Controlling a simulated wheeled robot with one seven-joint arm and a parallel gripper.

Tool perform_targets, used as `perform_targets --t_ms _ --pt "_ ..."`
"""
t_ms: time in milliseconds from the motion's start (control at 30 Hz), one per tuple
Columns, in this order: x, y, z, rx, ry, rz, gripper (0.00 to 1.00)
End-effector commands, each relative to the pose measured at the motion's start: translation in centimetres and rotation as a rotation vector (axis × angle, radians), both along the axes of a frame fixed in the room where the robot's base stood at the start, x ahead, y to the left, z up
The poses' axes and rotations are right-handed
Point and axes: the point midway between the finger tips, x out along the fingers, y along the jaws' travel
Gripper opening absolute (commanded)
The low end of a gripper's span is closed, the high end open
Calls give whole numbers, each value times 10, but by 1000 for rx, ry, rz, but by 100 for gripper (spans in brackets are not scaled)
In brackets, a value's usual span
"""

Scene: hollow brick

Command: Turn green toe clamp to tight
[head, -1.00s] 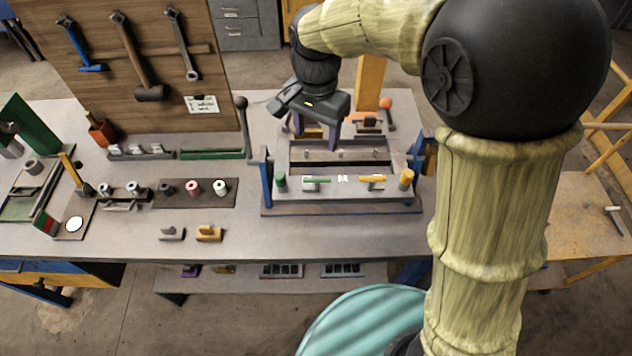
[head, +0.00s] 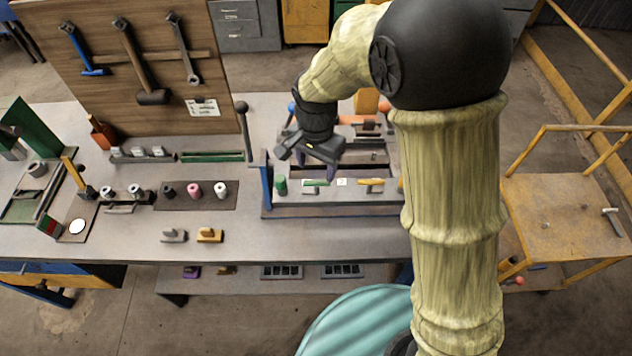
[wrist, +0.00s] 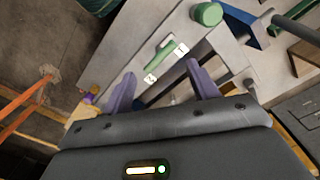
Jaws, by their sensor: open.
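The green toe clamp (head: 316,183) is a small green bar on the front rail of the grey fixture (head: 345,195). In the wrist view the green clamp (wrist: 160,55) lies on the pale rail between two small white labels, ahead of the fingertips. My gripper (head: 318,162) is above the fixture, just behind the green clamp in the head view. In the wrist view my gripper (wrist: 160,80) has its two purple fingers apart with nothing between them. The fingers do not touch the clamp. The label lettering is too small to read.
A green knob (head: 281,185) stands left of the clamp, and a yellow clamp (head: 370,183) sits to its right. A blue post (head: 265,180) rises at the fixture's left end. My arm hides the fixture's right end.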

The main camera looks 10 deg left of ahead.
Motion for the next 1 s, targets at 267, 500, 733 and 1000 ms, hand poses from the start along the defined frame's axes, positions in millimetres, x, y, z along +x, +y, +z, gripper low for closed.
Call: perform_targets --t_ms 267,500,733,1000 --pt "-1 0 -48 -4 5 0 59" --pt "0 0 -77 -2 2 0 59" --pt "0 0 -83 0 0 0 59" --pt "0 0 -83 0 0 0 32"
